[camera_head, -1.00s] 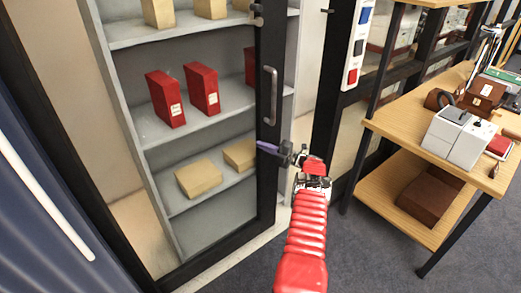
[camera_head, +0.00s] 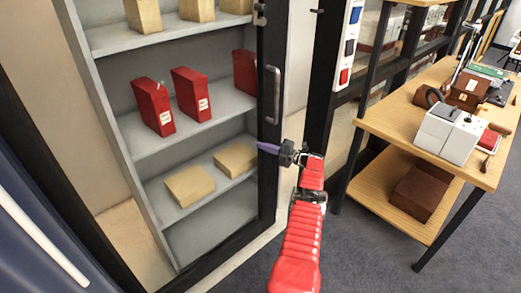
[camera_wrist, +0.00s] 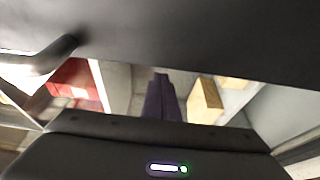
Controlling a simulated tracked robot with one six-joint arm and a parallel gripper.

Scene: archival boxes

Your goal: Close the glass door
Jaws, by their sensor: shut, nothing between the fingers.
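The glass door (camera_head: 270,185) has a dark frame and stands ajar, with a gap between its right edge and the dark post (camera_head: 322,95). A grey bar handle (camera_head: 272,95) is on its right upright; part of it also shows at the left of the wrist view (camera_wrist: 45,62). My gripper (camera_head: 268,148) is shut and empty, its purple fingers just below the handle, at the door's right upright. In the wrist view the fingers (camera_wrist: 162,100) point toward the dark door frame (camera_wrist: 180,35). Contact cannot be told.
Behind the glass, grey shelves (camera_head: 150,142) hold red boxes (camera_head: 152,106) and tan boxes (camera_head: 190,186). Carpet is clear in front.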

